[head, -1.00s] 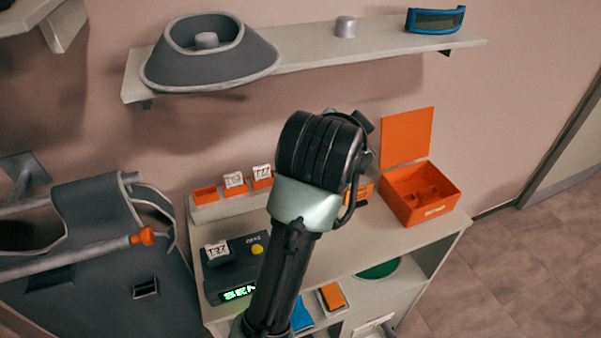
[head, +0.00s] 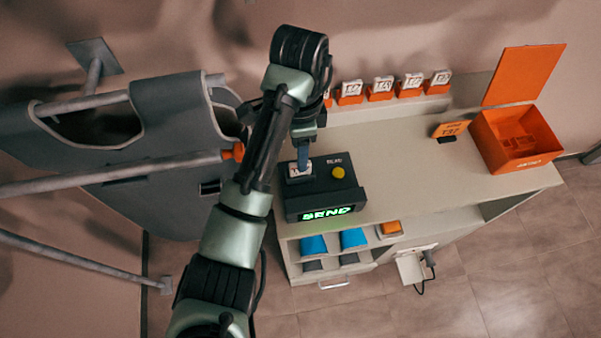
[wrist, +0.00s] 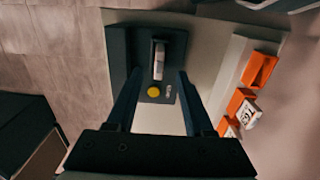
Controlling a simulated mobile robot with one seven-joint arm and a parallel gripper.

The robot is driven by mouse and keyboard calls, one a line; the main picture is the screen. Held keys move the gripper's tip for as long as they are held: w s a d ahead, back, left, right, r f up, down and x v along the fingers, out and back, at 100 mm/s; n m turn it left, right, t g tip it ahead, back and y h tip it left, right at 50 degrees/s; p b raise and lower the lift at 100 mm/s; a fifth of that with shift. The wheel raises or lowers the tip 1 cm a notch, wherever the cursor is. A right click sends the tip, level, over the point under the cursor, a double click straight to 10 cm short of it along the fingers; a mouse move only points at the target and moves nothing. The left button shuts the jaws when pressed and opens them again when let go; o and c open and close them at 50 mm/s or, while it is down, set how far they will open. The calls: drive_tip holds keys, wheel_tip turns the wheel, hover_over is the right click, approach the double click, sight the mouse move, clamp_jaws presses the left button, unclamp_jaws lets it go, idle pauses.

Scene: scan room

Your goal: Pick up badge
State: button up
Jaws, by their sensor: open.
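A white badge (head: 299,171) with dark marks stands in the left part of a dark grey reader box (head: 322,194) with a yellow button and a green SEND display. In the wrist view the badge (wrist: 158,60) shows edge-on, between the two finger lines. My gripper (head: 303,155) is just above the badge, with its fingers pointing down at the box. In the wrist view my gripper (wrist: 157,75) is open, one finger on each side of the badge, with gaps visible. Contact cannot be told. Several other badges (head: 383,84) stand in orange holders at the counter's back.
An open orange box (head: 515,140) and a small orange sign (head: 452,129) are on the right of the counter (head: 400,150). A grey apron (head: 150,165) hangs on rails at left, close to my arm. Blue and orange items lie on the shelf below.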

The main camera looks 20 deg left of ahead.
drive_tip(key=shift+f+b, duration=0.35)
drive_tip(key=shift+f, duration=2.35)
clamp_jaws()
